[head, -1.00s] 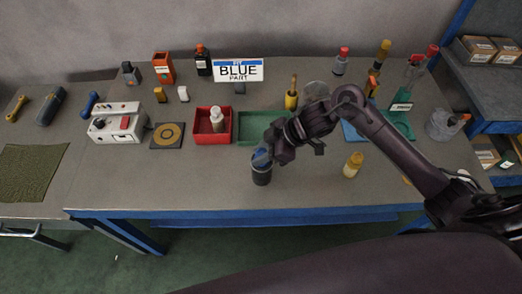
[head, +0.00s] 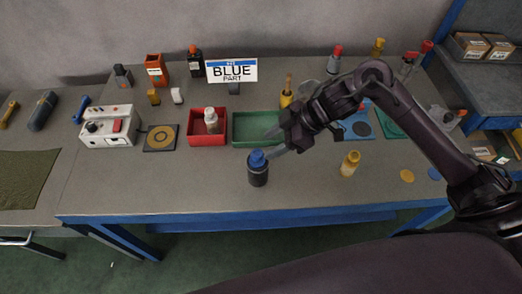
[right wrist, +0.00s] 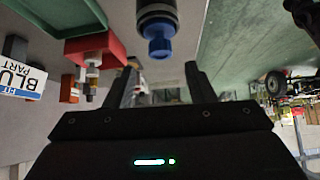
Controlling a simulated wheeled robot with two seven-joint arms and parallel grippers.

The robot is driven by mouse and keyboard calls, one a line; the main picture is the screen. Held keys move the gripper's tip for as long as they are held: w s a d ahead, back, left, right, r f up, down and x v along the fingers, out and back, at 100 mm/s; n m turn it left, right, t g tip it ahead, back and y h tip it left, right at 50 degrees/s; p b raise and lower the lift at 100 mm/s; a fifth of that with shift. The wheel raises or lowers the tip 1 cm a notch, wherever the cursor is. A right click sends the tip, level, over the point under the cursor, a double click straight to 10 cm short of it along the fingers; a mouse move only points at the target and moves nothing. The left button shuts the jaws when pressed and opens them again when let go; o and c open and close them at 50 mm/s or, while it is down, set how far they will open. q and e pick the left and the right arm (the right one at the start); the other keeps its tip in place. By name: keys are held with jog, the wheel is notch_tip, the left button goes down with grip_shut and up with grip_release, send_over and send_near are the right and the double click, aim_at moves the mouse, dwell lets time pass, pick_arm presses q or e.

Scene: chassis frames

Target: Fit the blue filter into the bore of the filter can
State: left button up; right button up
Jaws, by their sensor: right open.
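The dark filter can (head: 258,178) stands upright near the front middle of the table. The blue filter (head: 257,158) sits in its top, with the blue upper part standing out above the rim. In the right wrist view the blue filter (right wrist: 158,42) and the dark can (right wrist: 157,14) show upside down, beyond the fingertips. My right gripper (head: 272,151) is open and empty, just to the right of the filter. In the right wrist view its two fingers (right wrist: 163,75) are spread with nothing between them. My left gripper is out of view.
Behind the can are a red bin (head: 194,132) holding a white bottle and a green tray (head: 243,134). A yellow bottle (head: 349,164) stands to the right. A "BLUE" sign (head: 231,71) stands at the back.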

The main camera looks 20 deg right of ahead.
jog(key=b+v, duration=0.1)
jog(key=v, duration=0.4)
jog(key=shift+r, duration=0.15)
dwell(0.3)
